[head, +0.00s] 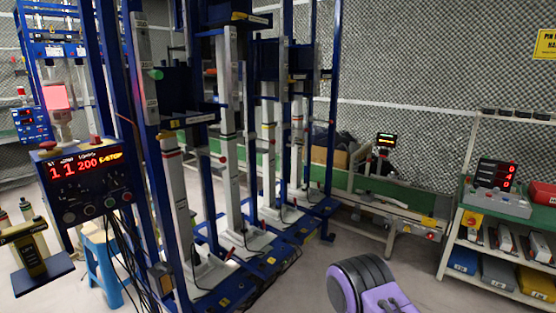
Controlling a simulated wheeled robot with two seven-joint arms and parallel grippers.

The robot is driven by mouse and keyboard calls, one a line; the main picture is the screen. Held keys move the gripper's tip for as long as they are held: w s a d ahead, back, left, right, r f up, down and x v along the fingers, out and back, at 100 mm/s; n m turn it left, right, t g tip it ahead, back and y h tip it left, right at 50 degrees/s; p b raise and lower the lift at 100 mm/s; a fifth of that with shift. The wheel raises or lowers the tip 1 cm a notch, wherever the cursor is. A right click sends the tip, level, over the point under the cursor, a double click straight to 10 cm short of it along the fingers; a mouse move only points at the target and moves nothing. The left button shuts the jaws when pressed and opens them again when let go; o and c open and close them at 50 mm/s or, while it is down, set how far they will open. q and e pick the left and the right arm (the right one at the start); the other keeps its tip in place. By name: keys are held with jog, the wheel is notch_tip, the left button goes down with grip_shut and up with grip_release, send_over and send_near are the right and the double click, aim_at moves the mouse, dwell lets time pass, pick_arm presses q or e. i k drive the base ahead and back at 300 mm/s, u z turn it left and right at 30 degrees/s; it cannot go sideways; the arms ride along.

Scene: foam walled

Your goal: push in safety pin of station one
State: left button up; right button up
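A blue steel frame (209,190) holds several upright grey-white station columns. The nearest column (178,195) stands at the left of the row, with a red band near its top. A green knob (155,74) sticks out near the top of the front post. Neither of my grippers shows in the head view.
A control box (85,185) with a lit red display and knobs hangs at the left. A blue stool (103,262) and hanging black cables are below it. A bench (386,208) stands behind; a shelf (500,240) with bins is at right.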

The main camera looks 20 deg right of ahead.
aim_at(222, 159)
jog(key=z, duration=0.95)
jog(key=i, duration=0.65)
jog(key=z, duration=0.55)
jog(key=i, duration=0.75)
jog(key=u, duration=0.4)
